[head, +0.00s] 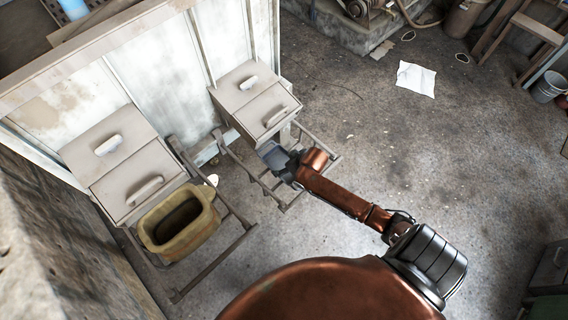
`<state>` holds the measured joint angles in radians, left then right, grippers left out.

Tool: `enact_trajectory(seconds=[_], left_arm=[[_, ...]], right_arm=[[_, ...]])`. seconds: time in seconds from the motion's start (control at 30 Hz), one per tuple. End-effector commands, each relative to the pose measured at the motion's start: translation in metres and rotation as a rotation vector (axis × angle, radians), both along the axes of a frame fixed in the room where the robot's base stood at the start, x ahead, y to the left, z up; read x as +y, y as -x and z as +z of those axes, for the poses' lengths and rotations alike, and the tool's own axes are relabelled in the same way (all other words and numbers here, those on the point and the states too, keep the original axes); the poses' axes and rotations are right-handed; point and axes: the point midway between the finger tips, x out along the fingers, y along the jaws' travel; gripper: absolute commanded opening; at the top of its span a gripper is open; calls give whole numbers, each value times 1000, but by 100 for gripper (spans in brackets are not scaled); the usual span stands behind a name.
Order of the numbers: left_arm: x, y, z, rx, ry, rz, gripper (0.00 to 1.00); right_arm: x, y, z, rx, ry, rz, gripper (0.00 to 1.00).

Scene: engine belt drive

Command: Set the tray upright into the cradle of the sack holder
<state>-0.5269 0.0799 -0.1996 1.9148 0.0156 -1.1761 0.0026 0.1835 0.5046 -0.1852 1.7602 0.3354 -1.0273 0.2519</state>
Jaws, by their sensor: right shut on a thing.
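My right gripper (290,167) is in the middle of the head view, shut on a small blue-grey thing (272,153) that looks like the tray. Much of it is hidden by the gripper and it is too small to tell how far it tilts. It is over the right-hand metal frame (268,189), which looks like the sack holder, just below the front of the right grey box. I cannot tell whether it touches the frame. My left gripper is not in view.
A yellowish tub (158,251) sits in a similar left-hand frame (214,268). Grey boxes with handles (120,165) (247,88) stand against the pale panel. A white sheet (416,78) lies on the floor. The floor right of my arm is mostly clear.

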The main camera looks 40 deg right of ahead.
Motion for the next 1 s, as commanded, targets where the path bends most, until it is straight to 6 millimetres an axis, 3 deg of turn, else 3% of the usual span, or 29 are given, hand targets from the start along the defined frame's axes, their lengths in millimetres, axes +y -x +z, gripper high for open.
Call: enact_trajectory(seconds=[0.33,0.37,0.6,1.0], left_arm=[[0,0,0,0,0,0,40],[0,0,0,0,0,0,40],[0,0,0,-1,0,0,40],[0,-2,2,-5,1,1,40]], right_arm=[[0,-1,-1,-2,0,0,47],[0,0,-1,-1,0,0,80],[0,0,-2,-1,0,0,96],[0,1,3,-1,0,0,97]])
